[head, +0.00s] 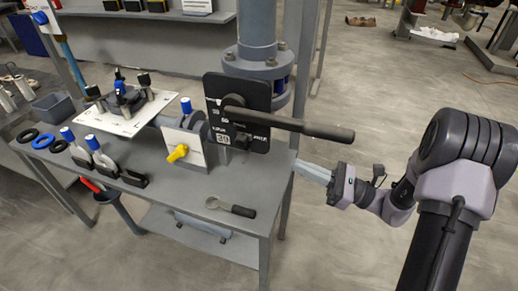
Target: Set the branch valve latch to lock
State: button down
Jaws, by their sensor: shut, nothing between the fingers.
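A black valve plate (238,95) with white markings stands upright on the grey bench, in front of a grey flanged pipe. A long black lever (310,129) runs from it to the right, nearly level, past the bench edge. A yellow handle (178,153) sits on a white plate to its left. I cannot tell which part is the latch, and the markings are too small to read. My gripper (303,168) is shut and empty. It points left from the right of the bench, below the lever and apart from it.
A white plate with a black-and-blue fitting (125,96) is behind. Floor is open right of the bench.

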jog(key=b, duration=0.2)
send_near(242, 140)
jog(key=w+a, duration=0.2)
jog(key=a, duration=0.1)
jog(key=w+a, duration=0.1)
jog(key=a, duration=0.1)
jog(key=shift+a, duration=0.1)
